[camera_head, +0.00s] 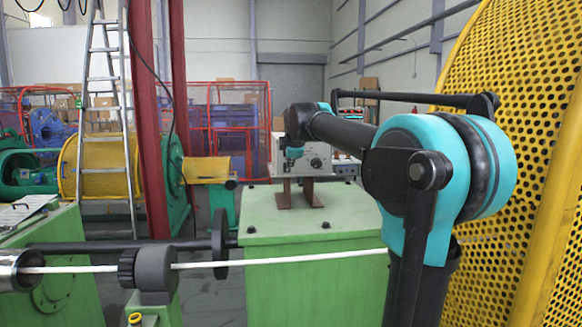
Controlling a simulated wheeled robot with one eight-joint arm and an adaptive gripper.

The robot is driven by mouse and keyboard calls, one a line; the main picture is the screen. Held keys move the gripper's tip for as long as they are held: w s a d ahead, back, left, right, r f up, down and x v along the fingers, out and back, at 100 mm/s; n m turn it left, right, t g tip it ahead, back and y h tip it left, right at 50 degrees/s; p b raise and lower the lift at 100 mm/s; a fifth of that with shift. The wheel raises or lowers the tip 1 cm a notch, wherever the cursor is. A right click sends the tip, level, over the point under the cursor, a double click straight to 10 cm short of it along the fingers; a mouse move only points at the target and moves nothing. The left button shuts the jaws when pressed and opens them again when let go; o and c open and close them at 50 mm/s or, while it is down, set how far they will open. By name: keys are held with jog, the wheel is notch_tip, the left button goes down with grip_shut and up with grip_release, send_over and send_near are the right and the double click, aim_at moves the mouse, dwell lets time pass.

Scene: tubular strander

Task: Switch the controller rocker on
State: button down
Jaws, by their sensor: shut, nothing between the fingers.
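The controller is a pale grey box (318,161) on two brown supports, standing on a green machine block. Small knobs or dials show on its front, but I cannot make out the rocker or its position. My arm reaches from the right across the picture toward the controller. My gripper (291,165) is small and dark below the teal wrist, in front of the controller's left part. It is shut and empty. I cannot tell whether it touches the panel. My arm's end hides the upper left of the box.
The green block (315,265) has a mostly bare top. A white cable (300,261) crosses low in front. A yellow perforated guard (530,130) stands close at right. A red post (150,120) and a ladder (107,110) stand at left. Red fencing is behind.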

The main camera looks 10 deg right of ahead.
jog(key=v, duration=0.8)
jog(key=shift+w+r, duration=0.2)
jog(key=shift+r, duration=0.05)
